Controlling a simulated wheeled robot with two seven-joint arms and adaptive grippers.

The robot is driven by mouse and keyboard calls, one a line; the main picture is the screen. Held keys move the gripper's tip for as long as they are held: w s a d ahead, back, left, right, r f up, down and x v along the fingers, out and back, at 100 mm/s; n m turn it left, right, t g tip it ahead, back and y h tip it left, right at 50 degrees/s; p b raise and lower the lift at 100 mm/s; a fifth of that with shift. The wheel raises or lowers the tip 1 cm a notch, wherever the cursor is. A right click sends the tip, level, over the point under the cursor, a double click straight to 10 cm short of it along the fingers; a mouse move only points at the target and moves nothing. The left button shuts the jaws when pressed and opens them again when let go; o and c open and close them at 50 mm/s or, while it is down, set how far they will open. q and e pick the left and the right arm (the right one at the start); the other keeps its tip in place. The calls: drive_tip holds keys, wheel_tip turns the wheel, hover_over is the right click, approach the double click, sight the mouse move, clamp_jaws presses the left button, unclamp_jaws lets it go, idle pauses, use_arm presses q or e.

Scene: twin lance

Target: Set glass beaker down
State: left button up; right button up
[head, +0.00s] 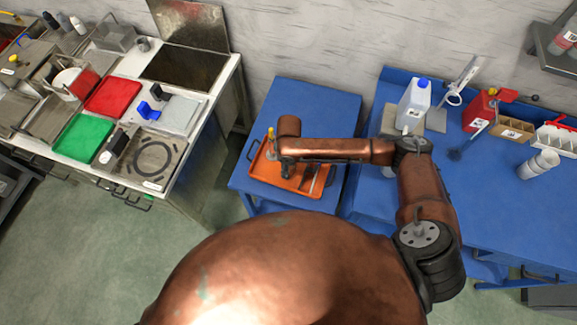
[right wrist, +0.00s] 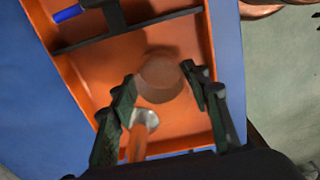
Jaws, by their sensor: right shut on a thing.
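The glass beaker (right wrist: 160,75) shows in the right wrist view as a see-through round shape between the fingers of my right gripper (right wrist: 158,92). The gripper is shut on it, over the orange tray (right wrist: 92,80). In the head view my right gripper (head: 285,172) is low over the left part of the orange tray (head: 290,186) on the small blue table. The beaker is hard to make out there, behind my arm. I cannot tell whether its base touches the tray. My left gripper is not in view.
Dark dividers cross the tray, with a blue item (right wrist: 68,13) in one section. A small upright thing with a yellow top (head: 270,133) stands by the tray's left side. A white jug (head: 413,105) stands on the larger blue table. The small table's back is clear.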

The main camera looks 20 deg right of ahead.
drive_tip(key=o, duration=1.3)
drive_tip(key=shift+r, duration=0.1)
wheel_tip(320, 180, up, 12)
drive_tip(key=p, duration=0.1)
drive_tip(key=shift+p, duration=0.3)
